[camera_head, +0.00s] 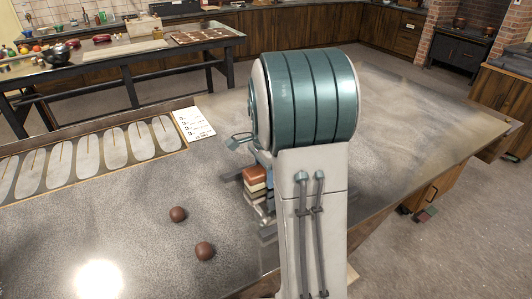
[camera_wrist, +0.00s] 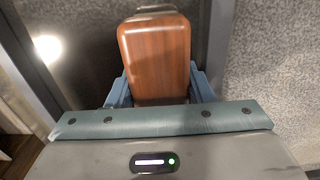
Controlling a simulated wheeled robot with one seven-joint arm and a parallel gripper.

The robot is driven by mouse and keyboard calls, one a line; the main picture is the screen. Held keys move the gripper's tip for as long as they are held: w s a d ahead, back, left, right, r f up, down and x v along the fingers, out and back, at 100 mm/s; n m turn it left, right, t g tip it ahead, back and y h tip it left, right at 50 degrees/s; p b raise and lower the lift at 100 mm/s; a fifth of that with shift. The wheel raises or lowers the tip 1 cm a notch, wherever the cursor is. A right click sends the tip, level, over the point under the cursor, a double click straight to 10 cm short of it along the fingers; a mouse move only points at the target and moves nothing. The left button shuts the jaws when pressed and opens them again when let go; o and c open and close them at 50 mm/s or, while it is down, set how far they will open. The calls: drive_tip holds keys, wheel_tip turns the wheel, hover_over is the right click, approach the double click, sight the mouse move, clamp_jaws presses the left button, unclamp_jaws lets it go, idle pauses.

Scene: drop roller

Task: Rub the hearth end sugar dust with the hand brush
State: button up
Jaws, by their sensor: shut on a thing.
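My gripper (camera_head: 262,202) is shut on the hand brush (camera_head: 255,175), a brown wooden block with a pale layer beneath it. In the wrist view the brush's reddish-brown wooden back (camera_wrist: 155,55) sits between the two blue fingers. The brush is over the grey speckled counter (camera_head: 110,225); whether its underside touches the top I cannot tell. A pale, tan dusty film (camera_head: 425,115) covers the counter's far right part, toward the brick hearth (camera_head: 460,35). My arm hides the middle of the counter.
Two brown balls (camera_head: 178,214) (camera_head: 205,251) lie on the counter left of my arm. A tray with several pale ovals (camera_head: 115,150) and a written card (camera_head: 195,122) lie at the counter's left back. A table with bowls (camera_head: 60,53) stands beyond.

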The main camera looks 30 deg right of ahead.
drive_tip(key=shift+r+p, duration=2.95)
drive_tip(key=shift+r, duration=1.2)
drive_tip(key=shift+s+f, duration=0.1)
